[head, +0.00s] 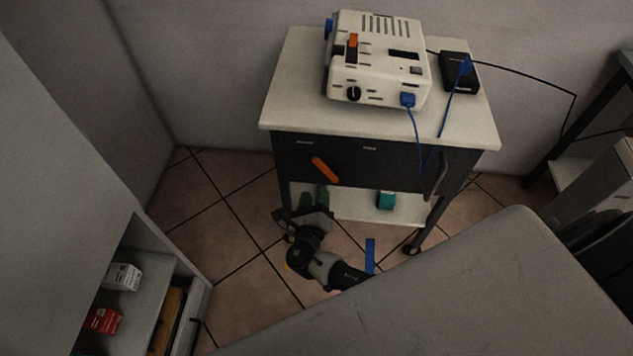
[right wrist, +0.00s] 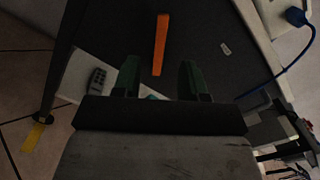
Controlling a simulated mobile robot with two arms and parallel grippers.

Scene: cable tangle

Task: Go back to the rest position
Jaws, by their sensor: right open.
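My right gripper (head: 314,196) is in front of the cart's dark front panel, low in the head view, with its arm coming up from below. In the right wrist view its two green fingers (right wrist: 158,78) stand apart with nothing between their tips. An orange bar (head: 325,169) on the dark panel is just above the gripper in the head view. The bar also shows in the right wrist view (right wrist: 161,44), beyond the fingers and apart from them. My left gripper is in neither view.
The cart (head: 290,95) carries a white device (head: 380,60) and a black box (head: 459,72), with blue cables hanging over its front edge. A teal item (head: 386,200) is on its lower shelf. An open cabinet (head: 145,235) stands at left. Tiled floor (head: 215,235) is clear between them.

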